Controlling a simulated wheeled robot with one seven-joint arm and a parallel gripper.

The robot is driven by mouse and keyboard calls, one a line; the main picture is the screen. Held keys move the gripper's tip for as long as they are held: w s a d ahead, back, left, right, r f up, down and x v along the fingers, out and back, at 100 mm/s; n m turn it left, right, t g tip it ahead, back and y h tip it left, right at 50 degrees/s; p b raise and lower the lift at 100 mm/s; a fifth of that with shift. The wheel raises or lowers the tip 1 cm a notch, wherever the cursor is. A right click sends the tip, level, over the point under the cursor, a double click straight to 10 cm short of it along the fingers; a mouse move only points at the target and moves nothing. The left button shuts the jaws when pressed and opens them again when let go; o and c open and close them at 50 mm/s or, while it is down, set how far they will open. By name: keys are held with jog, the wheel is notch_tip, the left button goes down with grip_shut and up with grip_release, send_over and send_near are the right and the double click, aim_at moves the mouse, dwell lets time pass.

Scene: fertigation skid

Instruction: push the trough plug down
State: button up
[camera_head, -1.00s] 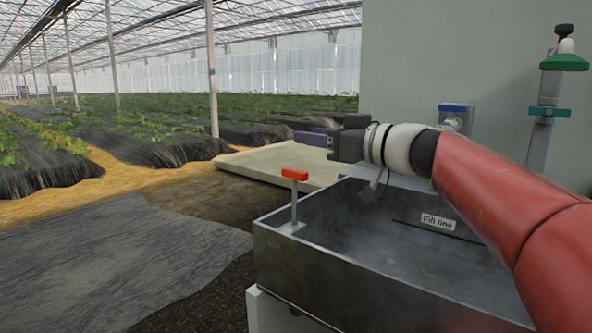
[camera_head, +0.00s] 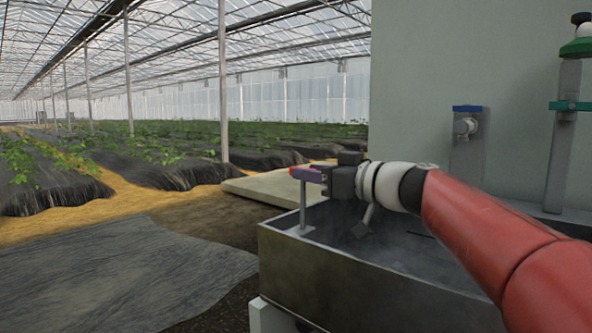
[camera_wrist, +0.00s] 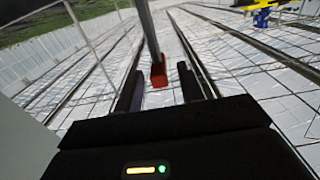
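In the wrist view the red handle (camera_wrist: 158,72) shows between the two dark fingertips, with a gap on each side. My gripper is open; I see no clear contact. The foot of the stem is seen only from outside, and the trough's floor is mostly hidden.
A pale slab (camera_head: 270,190) lies behind the trough. A grey post with a blue-topped valve (camera_head: 467,125) and a pipe with green fittings (camera_head: 568,105) stand at the right by a plain wall. A dark ground sheet (camera_head: 130,270) lies at the left.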

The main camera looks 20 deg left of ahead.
jog(key=shift+p+x, duration=0.5)
jog(key=shift+x, duration=1.8)
jog(key=shift+c, duration=0.5)
grip_shut()
